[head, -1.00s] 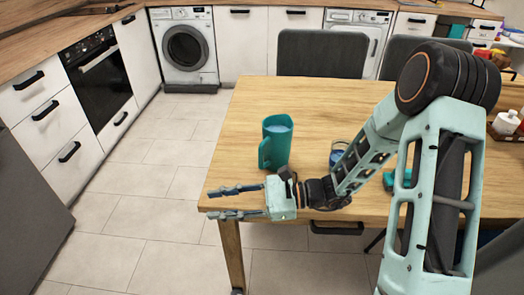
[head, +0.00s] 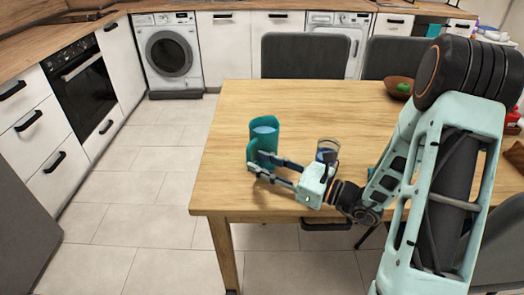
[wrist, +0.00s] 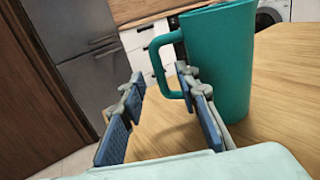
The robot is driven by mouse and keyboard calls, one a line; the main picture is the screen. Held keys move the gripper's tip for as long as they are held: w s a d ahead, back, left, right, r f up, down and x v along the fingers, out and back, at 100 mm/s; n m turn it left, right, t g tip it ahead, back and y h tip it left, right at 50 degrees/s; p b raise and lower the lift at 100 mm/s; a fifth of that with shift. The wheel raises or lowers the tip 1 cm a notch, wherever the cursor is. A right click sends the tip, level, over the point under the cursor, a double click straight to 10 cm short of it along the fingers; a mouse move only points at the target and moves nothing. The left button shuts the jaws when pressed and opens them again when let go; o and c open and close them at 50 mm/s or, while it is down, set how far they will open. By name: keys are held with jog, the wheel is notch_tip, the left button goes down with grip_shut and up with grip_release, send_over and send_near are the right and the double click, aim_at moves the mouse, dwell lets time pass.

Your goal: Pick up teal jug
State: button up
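The teal jug (head: 264,135) stands upright on the wooden table, near its left front part, with a pale blue surface showing inside its top. In the wrist view the jug (wrist: 222,62) is on the right, with its handle (wrist: 158,68) pointing left. My gripper (head: 252,162) is at the jug's near side in the head view. In the wrist view my gripper (wrist: 160,85) is open, and the handle shows between the two fingertips. I cannot tell whether a finger touches the jug. Part of the jug's lower body is hidden behind the fingers.
A clear glass with blue in it (head: 327,150) stands right of the jug, close behind my wrist. A brown bowl (head: 398,87) with something green is at the back right. Dark chairs (head: 305,55) line the far edge. The table's left side is clear.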

aim_at(249, 158)
jog(key=x, duration=0.4)
jog(key=shift+a, duration=0.2)
jog(key=shift+c, duration=0.7)
grip_shut()
jog(key=shift+r, duration=0.1)
